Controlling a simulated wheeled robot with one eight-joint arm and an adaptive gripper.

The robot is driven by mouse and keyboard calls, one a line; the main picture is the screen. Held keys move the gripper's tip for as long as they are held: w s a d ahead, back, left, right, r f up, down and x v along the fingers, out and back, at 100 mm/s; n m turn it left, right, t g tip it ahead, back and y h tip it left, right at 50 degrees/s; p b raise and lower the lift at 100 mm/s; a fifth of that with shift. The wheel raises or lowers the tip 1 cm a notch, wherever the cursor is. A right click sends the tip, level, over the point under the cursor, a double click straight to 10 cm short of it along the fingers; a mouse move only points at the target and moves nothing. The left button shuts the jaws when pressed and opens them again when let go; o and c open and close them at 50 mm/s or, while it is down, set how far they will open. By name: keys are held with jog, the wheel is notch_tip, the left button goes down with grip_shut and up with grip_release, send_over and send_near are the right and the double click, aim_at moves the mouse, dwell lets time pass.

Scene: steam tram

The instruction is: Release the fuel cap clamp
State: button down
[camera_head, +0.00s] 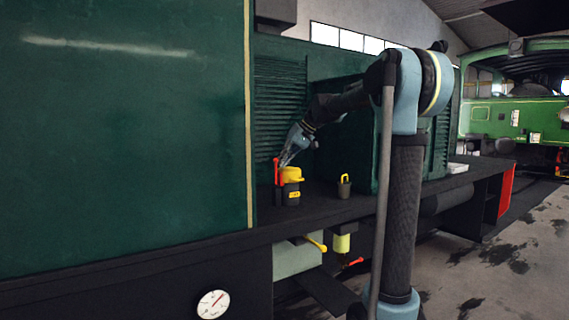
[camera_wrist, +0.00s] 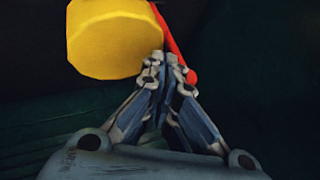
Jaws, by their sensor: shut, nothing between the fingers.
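The yellow fuel cap (camera_head: 292,174) sits on a black filler body (camera_head: 291,192) on the dark running board. A red clamp lever (camera_head: 277,172) stands upright along the cap's left side. In the wrist view the cap (camera_wrist: 108,40) fills the upper left, and the red clamp (camera_wrist: 174,38) runs slantwise just right of it. My gripper (camera_head: 284,163) is above the cap beside the top of the lever. In the wrist view my gripper (camera_wrist: 168,62) is shut and empty, its fingertips overlapping the cap's edge and the clamp. Whether they touch cannot be told.
A small dark pot with a yellow handle (camera_head: 344,187) stands right of the filler. A green panel (camera_head: 130,120) rises at the left. Below the board are a yellow lever (camera_head: 316,243), a red-tipped handle (camera_head: 352,263) and a round gauge (camera_head: 213,304).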

jog(key=shift+s+a, duration=0.1)
jog(key=shift+s+a+r+h, duration=0.1)
jog(key=shift+a+h, duration=0.05)
jog(key=shift+h, duration=0.15)
